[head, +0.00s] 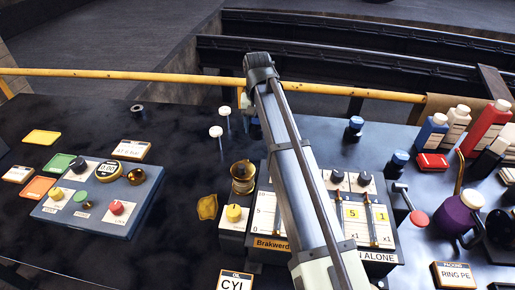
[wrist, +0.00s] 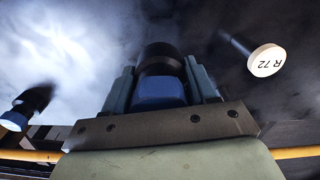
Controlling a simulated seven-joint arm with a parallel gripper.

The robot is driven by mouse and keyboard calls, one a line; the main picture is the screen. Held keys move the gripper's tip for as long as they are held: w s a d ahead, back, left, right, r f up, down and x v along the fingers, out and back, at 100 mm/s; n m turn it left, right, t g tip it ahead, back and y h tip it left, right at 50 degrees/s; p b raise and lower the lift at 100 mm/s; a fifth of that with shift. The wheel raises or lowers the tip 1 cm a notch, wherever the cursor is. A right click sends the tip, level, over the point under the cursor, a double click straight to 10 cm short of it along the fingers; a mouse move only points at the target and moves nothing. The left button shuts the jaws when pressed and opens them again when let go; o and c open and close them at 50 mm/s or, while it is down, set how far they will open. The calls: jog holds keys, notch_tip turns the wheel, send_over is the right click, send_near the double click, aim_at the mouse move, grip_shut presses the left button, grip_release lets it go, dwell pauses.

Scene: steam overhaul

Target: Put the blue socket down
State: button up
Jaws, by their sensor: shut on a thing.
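My gripper (wrist: 161,74) is shut on the blue socket (wrist: 158,92) in the wrist view. The socket has a blue end towards the camera and a dark, round body beyond it, between the two grey-green fingers. Whether its far end touches the table is unclear. In the head view my arm hides the held socket and most of the gripper. Two other blue-topped dark pieces stand on the bench right of my arm, one farther back (head: 355,123) and one nearer (head: 400,158). A similar blue-ended piece (wrist: 22,110) shows at left in the wrist view.
White-capped pins (head: 215,131) stand left of my arm; one marked R 72 (wrist: 265,61) shows in the wrist view. A yellow rail (head: 150,73) runs along the back. A control box (head: 100,190) stands left, a lever panel (head: 262,243) under my arm, bottles (head: 487,125) right.

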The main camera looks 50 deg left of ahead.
jog(key=shift+f, duration=4.15)
jog(key=shift+f, duration=0.1)
jog(key=o, duration=1.4)
notch_tip(320, 180, up, 12)
jog(key=shift+r, duration=0.1)
